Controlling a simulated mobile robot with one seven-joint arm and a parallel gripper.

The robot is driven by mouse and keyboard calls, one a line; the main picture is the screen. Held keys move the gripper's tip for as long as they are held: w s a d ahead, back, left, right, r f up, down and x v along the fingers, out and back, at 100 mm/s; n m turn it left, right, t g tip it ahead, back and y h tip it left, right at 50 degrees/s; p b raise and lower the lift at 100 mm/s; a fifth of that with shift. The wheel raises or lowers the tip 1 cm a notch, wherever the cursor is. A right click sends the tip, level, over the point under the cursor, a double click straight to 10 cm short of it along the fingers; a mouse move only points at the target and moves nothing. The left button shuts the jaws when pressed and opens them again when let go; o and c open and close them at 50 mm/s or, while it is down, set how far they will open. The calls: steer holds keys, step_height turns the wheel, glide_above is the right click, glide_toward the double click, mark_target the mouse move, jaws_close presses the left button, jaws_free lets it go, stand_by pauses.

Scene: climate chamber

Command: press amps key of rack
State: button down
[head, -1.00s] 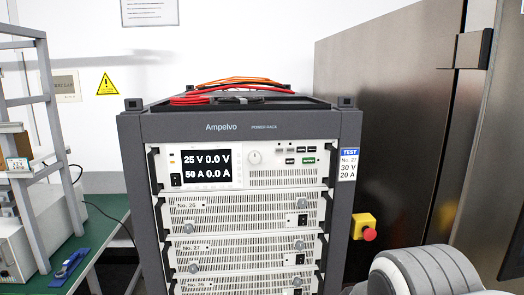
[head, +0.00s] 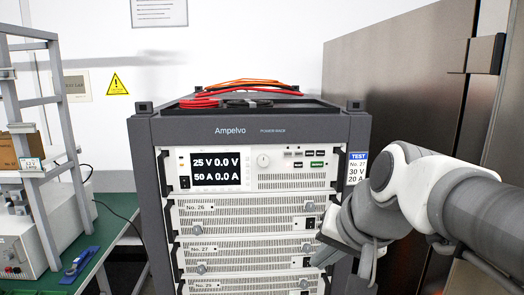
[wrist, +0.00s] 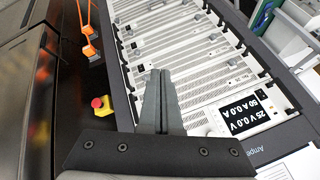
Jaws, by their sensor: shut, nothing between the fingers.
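The rack (head: 250,129), marked Ampelvo, stands upright in the middle of the head view. Its top unit has a display (head: 221,171) reading 25 V 0.0 V and 50 A 0.0 A. Right of the round knob (head: 263,161) is a group of small dark keys (head: 309,153) and one green key (head: 316,164); their lettering is too small to read, so I cannot tell which is amps. My gripper (head: 318,262) is shut and empty, at the rack's right side below these keys. In the wrist view its fingers (wrist: 160,75) point over the lower units, and the display (wrist: 250,112) is at lower right.
A label (head: 356,168) on the right post reads TEST, No. 27, 30 V, 20 A. Units numbered 26, 27 and 29 sit below. A red emergency button (wrist: 97,103) shows in the wrist view. A steel chamber (head: 400,85) stands right; a green bench (head: 110,250) stands left.

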mark_target(299, 153)
steer(key=w+d+r+m+t+y, duration=0.1)
steer(key=w+r+m, duration=0.2)
steer(key=w, duration=0.4)
steer(key=w+d+r+m+t+p, duration=0.1)
steer(key=w+r+m, duration=0.2)
steer(key=w+r, duration=0.3)
steer(key=shift+w+d+r+y, duration=0.15)
steer(key=shift+w+r+y, duration=0.2)
steer(key=shift+w, duration=0.65)
steer(key=shift+w+f+p, duration=0.1)
steer(key=shift+w+p, duration=1.65)
steer(key=shift+w, duration=2.65)
steer(key=shift+w, duration=0.15)
steer(key=shift+w, duration=0.3)
steer(key=shift+w+p, duration=0.3)
steer(key=shift+s, duration=0.1)
steer(key=shift+s+b, duration=0.4)
steer(key=shift+s, duration=0.25)
